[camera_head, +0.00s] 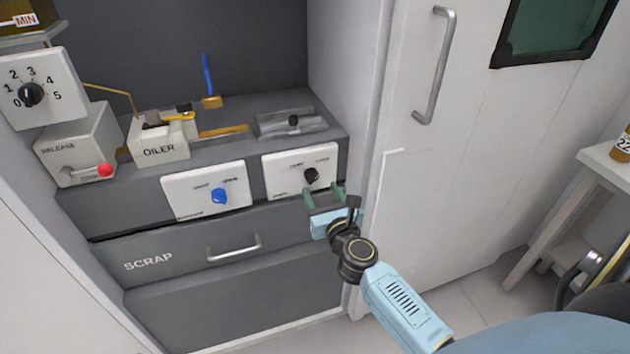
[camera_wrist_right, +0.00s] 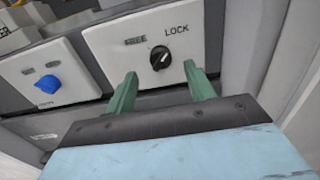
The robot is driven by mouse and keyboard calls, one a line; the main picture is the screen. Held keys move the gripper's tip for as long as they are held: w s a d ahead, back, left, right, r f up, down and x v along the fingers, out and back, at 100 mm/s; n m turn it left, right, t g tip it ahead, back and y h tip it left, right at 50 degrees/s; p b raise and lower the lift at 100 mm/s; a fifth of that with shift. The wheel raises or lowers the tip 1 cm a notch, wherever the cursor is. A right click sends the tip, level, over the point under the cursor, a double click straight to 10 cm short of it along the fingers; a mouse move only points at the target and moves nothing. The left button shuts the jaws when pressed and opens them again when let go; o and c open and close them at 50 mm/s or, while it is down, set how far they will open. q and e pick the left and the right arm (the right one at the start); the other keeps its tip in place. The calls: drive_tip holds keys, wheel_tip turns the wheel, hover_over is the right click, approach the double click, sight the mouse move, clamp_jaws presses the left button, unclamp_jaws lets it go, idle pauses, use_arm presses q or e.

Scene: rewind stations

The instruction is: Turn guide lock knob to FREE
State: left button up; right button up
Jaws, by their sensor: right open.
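The guide lock knob (camera_head: 311,176) is a small black knob on a white plate at the right end of the grey station. In the right wrist view the black knob (camera_wrist_right: 160,57) sits below and between the words FREE and LOCK. Its pale pointer mark is tilted towards the upper right, on the LOCK side. My right gripper (camera_head: 324,194) is open with green fingers, just in front of and below the knob. In the right wrist view the fingers (camera_wrist_right: 158,80) stand apart to either side of and below the knob. My left gripper is not in view.
A blue knob (camera_head: 220,196) on another white plate is to the left. Below is the SCRAP drawer with a handle (camera_head: 234,247). The OILER box (camera_head: 160,145) and RELEASE box (camera_head: 80,147) stand further left. A white door (camera_head: 470,150) is close on the right.

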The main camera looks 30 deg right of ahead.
sight(314, 179)
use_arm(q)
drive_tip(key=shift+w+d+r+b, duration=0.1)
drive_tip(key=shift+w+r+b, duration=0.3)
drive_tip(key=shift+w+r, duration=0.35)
use_arm(e)
drive_tip(key=shift+x, duration=2.65)
drive_tip(key=c, duration=1)
